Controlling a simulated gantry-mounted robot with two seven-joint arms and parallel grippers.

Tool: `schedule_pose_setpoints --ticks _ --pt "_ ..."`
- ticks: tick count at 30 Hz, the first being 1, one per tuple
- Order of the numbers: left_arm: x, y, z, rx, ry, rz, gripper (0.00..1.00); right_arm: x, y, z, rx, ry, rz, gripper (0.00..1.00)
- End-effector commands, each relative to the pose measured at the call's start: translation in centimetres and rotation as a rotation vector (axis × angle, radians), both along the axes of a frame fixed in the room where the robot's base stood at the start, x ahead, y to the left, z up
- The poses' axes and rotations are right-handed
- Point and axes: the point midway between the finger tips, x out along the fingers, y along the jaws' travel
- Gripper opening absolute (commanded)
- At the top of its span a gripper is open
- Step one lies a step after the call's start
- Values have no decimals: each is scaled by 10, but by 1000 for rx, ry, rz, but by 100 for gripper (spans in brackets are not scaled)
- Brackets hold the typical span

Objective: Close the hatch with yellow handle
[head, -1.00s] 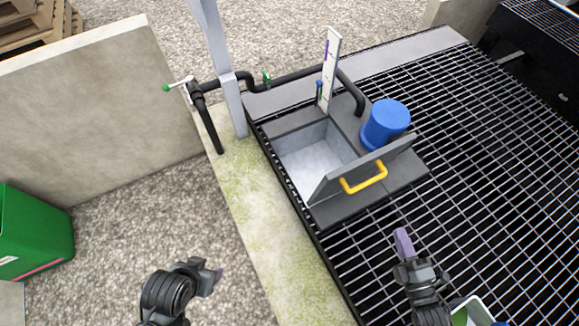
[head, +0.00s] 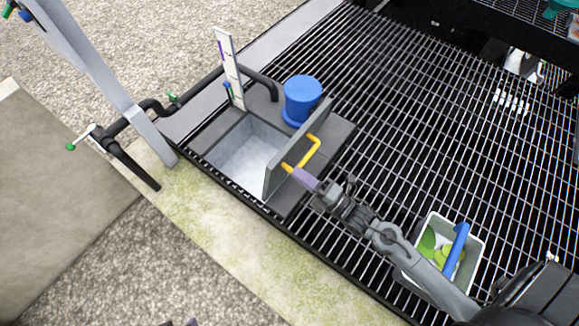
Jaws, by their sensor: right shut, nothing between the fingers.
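The grey hatch lid (head: 286,153) stands open, raised along the right side of a square basin (head: 245,150) with a pale inside. Its yellow handle (head: 314,150) is on the lid's right face. My right gripper (head: 300,176), with pale purple fingers, is shut with nothing between its fingers. Its tips are at the lower end of the handle, close against the lid. I cannot tell whether they touch it, and they hide part of the handle's lower end. Of my left gripper, only small dark tips show at the bottom edge.
A blue cylinder (head: 302,99) stands behind the lid. A white upright gauge board (head: 229,68) and dark pipes (head: 128,125) are beyond the basin. A white bin (head: 478,250) with blue and green items sits on the grating (head: 420,130). A slanted grey post (head: 95,70) stands left.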

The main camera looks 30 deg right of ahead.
Motion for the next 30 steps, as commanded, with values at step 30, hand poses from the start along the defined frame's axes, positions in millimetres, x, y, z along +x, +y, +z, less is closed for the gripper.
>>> schedule_pose_setpoints --ticks 30 --pt "0 -2 2 -8 0 6 55 43 13 13 -10 21 -9 0"
